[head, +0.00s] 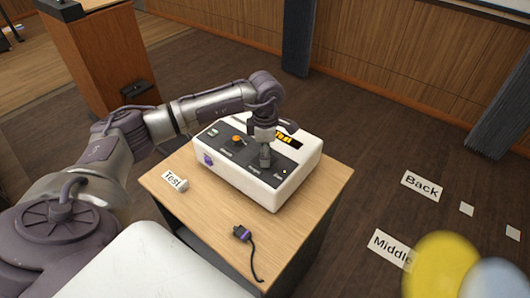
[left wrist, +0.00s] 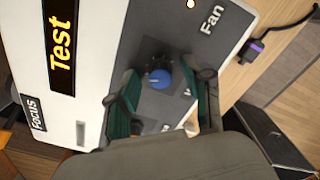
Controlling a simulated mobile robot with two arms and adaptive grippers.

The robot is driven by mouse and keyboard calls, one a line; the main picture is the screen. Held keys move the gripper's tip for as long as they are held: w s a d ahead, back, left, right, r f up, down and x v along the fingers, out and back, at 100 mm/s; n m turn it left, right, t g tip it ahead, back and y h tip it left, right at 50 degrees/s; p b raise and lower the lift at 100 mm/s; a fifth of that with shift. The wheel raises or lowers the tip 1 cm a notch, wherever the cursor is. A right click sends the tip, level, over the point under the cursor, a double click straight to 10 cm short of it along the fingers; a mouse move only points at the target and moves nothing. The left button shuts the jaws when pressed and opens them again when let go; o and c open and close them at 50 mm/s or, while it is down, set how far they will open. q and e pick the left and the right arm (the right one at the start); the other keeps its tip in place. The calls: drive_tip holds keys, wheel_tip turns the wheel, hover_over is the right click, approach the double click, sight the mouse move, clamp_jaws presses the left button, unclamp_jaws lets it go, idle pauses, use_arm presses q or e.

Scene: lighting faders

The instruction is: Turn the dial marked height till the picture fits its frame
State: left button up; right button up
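A white box with a dark sloped control panel (head: 228,143) stands on a small wooden table. My left gripper (head: 265,155) reaches down over the panel and hides part of it. In the left wrist view, a blue dial (left wrist: 160,78) lies between the two fingers of this gripper (left wrist: 160,70). The fingers are apart, one on each side of the dial, with gaps visible. The dial's label is mostly covered, so I cannot read whether it says height. An orange dial (head: 237,138) sits further left on the panel. The picture and its frame cannot be made out. My right gripper is out of view.
The box's display (head: 284,137) reads "Test". A wooden lectern (head: 98,50) stands behind. Floor cards, including "Back" (head: 421,186), lie at right.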

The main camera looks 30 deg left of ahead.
use_arm(q)
drive_tip(key=shift+r, duration=0.1)
wheel_tip(320, 180, up, 12)
idle(0.5)
idle(0.5)
